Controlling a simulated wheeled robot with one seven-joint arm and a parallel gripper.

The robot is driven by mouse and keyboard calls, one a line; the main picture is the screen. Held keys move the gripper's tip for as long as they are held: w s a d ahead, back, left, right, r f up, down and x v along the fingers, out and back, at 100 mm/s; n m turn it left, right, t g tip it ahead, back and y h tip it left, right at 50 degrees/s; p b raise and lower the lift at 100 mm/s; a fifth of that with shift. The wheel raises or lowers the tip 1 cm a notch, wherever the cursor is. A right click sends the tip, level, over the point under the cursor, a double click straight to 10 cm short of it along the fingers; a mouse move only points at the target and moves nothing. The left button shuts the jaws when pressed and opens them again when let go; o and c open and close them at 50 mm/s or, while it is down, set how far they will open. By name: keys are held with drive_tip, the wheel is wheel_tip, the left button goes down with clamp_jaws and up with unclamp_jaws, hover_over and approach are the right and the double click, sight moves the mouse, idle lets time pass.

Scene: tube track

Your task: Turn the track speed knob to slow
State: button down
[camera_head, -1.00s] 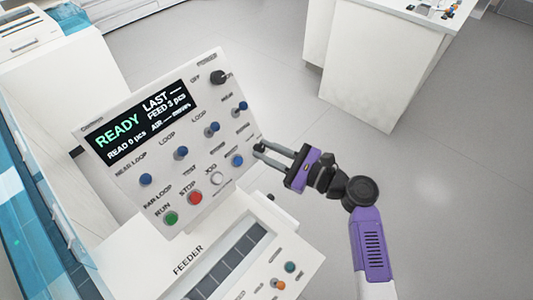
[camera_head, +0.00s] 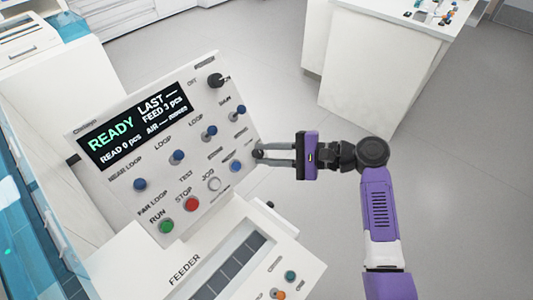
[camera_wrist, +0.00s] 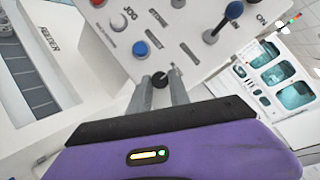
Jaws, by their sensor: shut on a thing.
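The white control panel (camera_head: 200,125) stands tilted at centre left in the head view. A small black knob sits at its right edge, between my fingertips; in the wrist view the knob (camera_wrist: 160,79) shows with a finger on each side. My gripper (camera_head: 259,151) reaches in from the right and is shut on this knob. It also shows in the wrist view (camera_wrist: 161,85). Which way the knob points cannot be told, and its label is too small or hidden to read.
A black power knob (camera_head: 215,80) is at the panel's top right. The feeder (camera_head: 215,265) lies below. Open floor is at right.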

drive_tip(key=shift+n, duration=0.3)
drive_tip(key=shift+f, duration=0.1)
drive_tip(key=c, duration=1.2)
unclamp_jaws()
drive_tip(key=shift+d, duration=0.1)
drive_tip(key=v, duration=0.7)
drive_tip(key=shift+d+b, duration=0.3)
drive_tip(key=shift+b, duration=0.15)
